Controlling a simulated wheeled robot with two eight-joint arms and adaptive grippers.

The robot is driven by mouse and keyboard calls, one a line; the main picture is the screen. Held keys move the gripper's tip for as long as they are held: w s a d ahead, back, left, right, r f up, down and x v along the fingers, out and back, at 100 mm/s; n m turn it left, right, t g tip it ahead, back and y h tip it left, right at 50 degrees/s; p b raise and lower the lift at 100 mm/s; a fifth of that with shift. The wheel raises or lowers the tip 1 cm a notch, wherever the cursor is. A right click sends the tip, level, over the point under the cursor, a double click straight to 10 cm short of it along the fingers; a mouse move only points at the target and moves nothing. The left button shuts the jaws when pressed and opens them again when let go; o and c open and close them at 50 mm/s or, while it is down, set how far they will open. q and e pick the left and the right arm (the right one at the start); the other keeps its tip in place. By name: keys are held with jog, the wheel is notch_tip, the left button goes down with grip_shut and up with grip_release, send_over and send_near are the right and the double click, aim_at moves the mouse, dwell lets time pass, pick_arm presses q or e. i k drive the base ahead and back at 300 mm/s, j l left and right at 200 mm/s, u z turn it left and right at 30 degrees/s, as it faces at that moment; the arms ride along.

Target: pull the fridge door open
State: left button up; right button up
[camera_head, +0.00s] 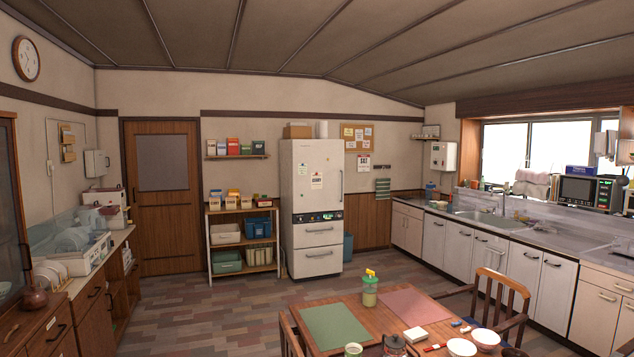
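The fridge (312,207) is tall and off-white and stands against the far wall, a little left of the picture's middle. Its large upper door (318,195) looks shut and carries small papers. A vertical handle (341,186) runs along the door's right edge. Below the door are a dark control strip and two drawers (317,261) with horizontal handles, both looking shut. A box and a white roll sit on top of the fridge. Neither of my grippers shows in the head view.
A wooden table (367,320) with mats, bowls and a jar stands in front, with chairs (493,300) around it. A shelf rack (243,239) stands left of the fridge, and a blue bin (348,247) stands right. Open floor (205,302) lies left of the table.

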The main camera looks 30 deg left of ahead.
aim_at(318, 165)
jog(key=i+j+u, duration=0.1)
jog(key=j+u, duration=0.3)
jog(key=i+j+u, duration=0.25)
jog(key=i+j, duration=0.2)
jog(key=j, duration=0.15)
jog(key=i+j+u, duration=0.2)
jog(key=i+j, duration=0.3)
jog(key=i+j+u, duration=0.25)
jog(key=i+j, duration=0.15)
jog(key=i+j+u, duration=0.25)
jog(key=i, duration=0.4)
jog(key=i+j, duration=0.1)
jog(key=i, duration=1.1)
jog(key=i+j, duration=0.1)
jog(key=i, duration=1.1)
jog(key=i+l+z, duration=0.5)
jog(key=i, duration=0.4)
jog(key=i+z, duration=0.5)
jog(key=i, duration=0.45)
jog(key=i+j+z, duration=0.35)
jog(key=i+z, duration=0.15)
jog(key=i, duration=0.45)
